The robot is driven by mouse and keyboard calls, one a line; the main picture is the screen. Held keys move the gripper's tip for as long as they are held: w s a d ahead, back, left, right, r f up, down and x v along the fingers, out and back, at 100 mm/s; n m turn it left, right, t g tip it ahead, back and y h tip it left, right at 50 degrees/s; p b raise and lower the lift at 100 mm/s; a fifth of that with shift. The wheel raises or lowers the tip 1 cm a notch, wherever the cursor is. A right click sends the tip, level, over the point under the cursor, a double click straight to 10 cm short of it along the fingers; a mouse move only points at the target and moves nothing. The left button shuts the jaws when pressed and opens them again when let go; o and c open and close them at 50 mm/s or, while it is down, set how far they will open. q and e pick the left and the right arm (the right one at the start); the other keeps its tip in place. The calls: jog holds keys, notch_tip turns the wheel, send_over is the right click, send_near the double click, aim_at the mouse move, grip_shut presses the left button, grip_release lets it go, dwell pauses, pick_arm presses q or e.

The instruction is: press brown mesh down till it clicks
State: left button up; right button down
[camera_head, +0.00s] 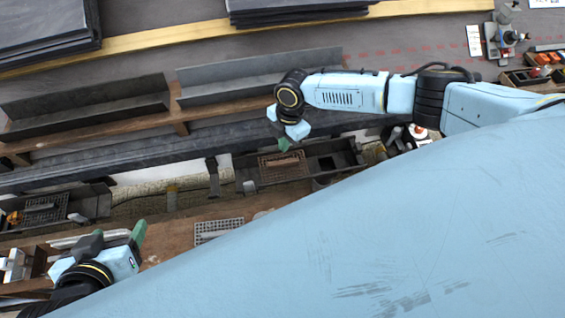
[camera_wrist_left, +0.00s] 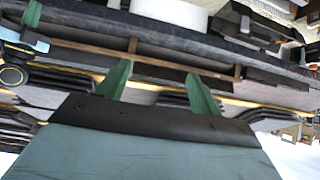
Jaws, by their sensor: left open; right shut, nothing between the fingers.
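The brown mesh (camera_head: 284,166) lies in the dark gutter piece (camera_head: 330,160) near the middle of the head view. It looks roughly flat; whether it is seated flush cannot be told. My right gripper (camera_head: 285,144) is shut and empty, its green tips pointing down at the mesh's upper edge. I cannot tell whether the tips touch the mesh. My left gripper (camera_head: 117,236) is open and empty at the lower left, well away from the mesh. Its two green fingers stand apart in the left wrist view (camera_wrist_left: 160,75).
A grey mesh (camera_head: 218,229) lies on the brown surface below the gutter. Another dark mesh (camera_head: 45,209) sits in a gutter piece at the left. Long dark troughs (camera_head: 85,101) and a timber batten (camera_head: 140,40) lie behind. Slate stacks (camera_head: 45,30) stand at the back left.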

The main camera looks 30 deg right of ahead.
pick_arm(q)
jog(key=s+a+f+g+p, duration=0.1)
jog(key=s+a+f+g, duration=0.1)
jog(key=s+g, duration=0.1)
jog(key=s+a+f+g+y+p, duration=0.1)
jog(key=s+f+g, duration=0.1)
jog(key=s, duration=0.3)
jog(key=shift+s+a+f+g+y, duration=0.15)
jog(key=shift+s+a+g+y, duration=0.15)
jog(key=shift+s+a+g, duration=0.15)
jog(key=shift+d, duration=0.15)
dwell(0.4)
